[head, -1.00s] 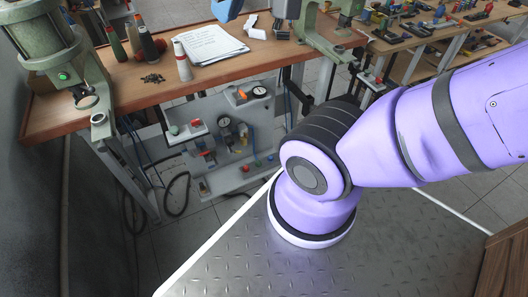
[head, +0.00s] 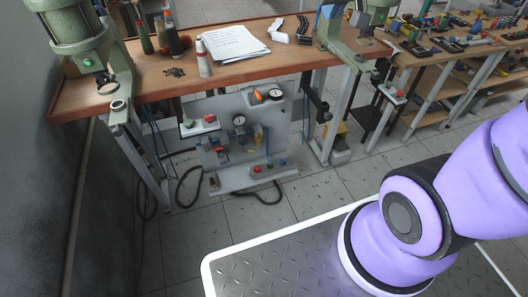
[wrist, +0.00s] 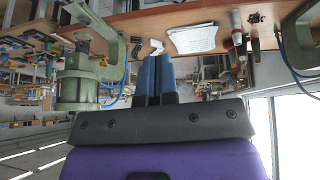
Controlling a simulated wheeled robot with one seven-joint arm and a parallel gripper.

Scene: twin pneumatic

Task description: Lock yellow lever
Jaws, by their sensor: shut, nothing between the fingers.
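A grey pneumatic panel (head: 278,112) hangs under the front of the wooden workbench in the head view. It carries gauges, tubes and small coloured fittings. A small orange-yellow lever (head: 257,96) stands near the panel's top, between two round gauges; it is too small to tell whether it is locked. My gripper shows in the wrist view as two blue fingers (wrist: 156,66) pressed together, empty. The fingers point toward the bench area, clear of the panel. The gripper is outside the head view, and the panel cannot be made out in the wrist view.
The wooden bench (head: 240,68) holds papers (head: 232,42), a white bottle (head: 203,58) and a green press (head: 85,45) at left. Another green press (head: 350,30) stands at right. A dark wall is at left. Tiled floor (head: 240,218) lies open before the panel.

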